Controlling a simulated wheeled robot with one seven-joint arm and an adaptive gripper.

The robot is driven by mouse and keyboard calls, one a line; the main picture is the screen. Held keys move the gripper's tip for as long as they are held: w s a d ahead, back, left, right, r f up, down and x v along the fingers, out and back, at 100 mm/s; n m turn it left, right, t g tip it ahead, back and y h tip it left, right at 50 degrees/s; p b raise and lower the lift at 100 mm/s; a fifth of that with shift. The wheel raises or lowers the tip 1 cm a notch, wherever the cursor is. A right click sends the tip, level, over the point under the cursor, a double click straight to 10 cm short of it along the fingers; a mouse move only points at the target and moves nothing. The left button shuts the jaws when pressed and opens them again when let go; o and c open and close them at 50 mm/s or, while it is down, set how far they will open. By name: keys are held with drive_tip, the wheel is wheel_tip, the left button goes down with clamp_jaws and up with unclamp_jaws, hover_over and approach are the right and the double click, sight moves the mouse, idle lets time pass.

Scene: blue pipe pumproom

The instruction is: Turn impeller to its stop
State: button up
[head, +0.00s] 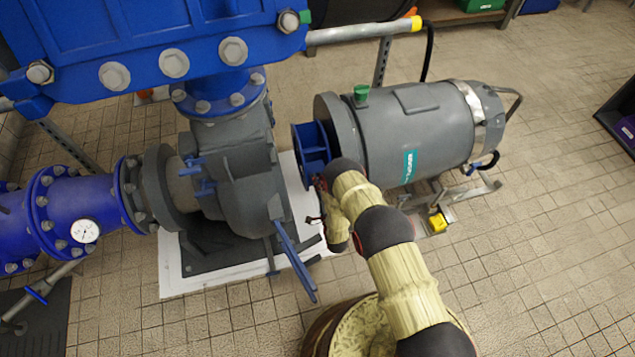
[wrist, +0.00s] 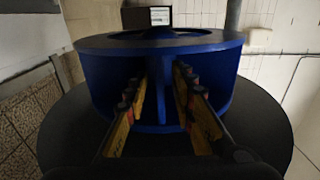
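The impeller is a blue vaned wheel (head: 309,146) on the front end of the grey motor unit (head: 415,135) in the head view. In the wrist view the impeller (wrist: 155,45) fills the upper middle, its vanes under a round top plate. My gripper (wrist: 160,82) has its two yellow fingers spread, reaching into the openings of the impeller with blue vane surface between them. The fingers look apart from each other; whether either touches a vane I cannot tell. In the head view my wrist largely hides the fingers beside the impeller.
The grey pump casing (head: 240,180) with a blue lever (head: 293,255) stands left of the impeller, on a white plinth. Blue flanged pipe (head: 85,215) runs off left. A yellow block (head: 437,222) sits under the motor. Tiled floor at lower right is clear.

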drive_tip(key=shift+c, duration=1.2)
clamp_jaws()
